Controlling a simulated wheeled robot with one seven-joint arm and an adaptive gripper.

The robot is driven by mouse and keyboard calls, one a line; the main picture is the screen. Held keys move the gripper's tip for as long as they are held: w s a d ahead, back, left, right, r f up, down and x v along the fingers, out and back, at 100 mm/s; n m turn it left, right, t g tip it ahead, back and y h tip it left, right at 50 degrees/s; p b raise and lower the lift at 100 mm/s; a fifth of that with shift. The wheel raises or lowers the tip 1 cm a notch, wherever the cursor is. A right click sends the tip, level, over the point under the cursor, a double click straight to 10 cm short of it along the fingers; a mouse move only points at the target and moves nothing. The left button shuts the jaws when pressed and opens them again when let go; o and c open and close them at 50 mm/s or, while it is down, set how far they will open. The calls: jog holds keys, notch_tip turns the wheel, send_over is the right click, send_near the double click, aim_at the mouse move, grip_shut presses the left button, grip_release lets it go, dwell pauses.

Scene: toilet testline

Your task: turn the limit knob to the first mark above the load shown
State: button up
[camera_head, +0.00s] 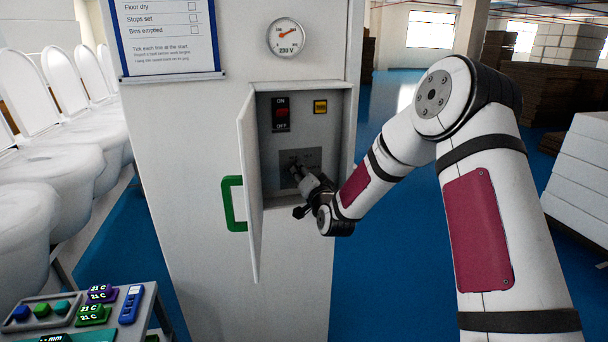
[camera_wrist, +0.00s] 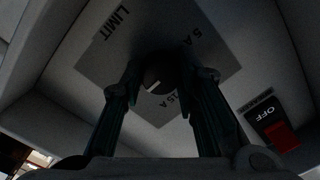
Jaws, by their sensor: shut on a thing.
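The limit knob (camera_wrist: 155,77) is a dark round knob with a white pointer line, on a grey plate (camera_wrist: 100,65) inside the open wall cabinet. The plate reads "LIMIT", "5 A" and what looks like "15 A"; other marks are hidden or too dark. The pointer line lies slanted, towards the lower left in the wrist view. My gripper (camera_wrist: 160,84) has its two fingers on either side of the knob, shut on it. In the head view my gripper (camera_head: 298,176) reaches into the cabinet and hides the knob. A round dial (camera_head: 286,38) above shows "230 V" with a red pointer.
The cabinet door (camera_head: 250,190) stands open on the left, with a green handle (camera_head: 233,203). A red ON/OFF switch (camera_head: 281,113) and a yellow button (camera_head: 320,107) sit above the plate. A side table (camera_head: 130,330) with small devices stands at lower left.

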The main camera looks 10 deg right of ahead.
jog(key=n, duration=1.1)
jog(key=shift+r+g, duration=0.1)
jog(key=shift+g, duration=0.2)
jog(key=shift+n, duration=0.3)
jog(key=o, duration=1.2)
jog(key=shift+c, duration=0.2)
jog(key=s, duration=1.2)
jog(key=shift+d+r, duration=0.15)
jog(key=shift+r, duration=0.1)
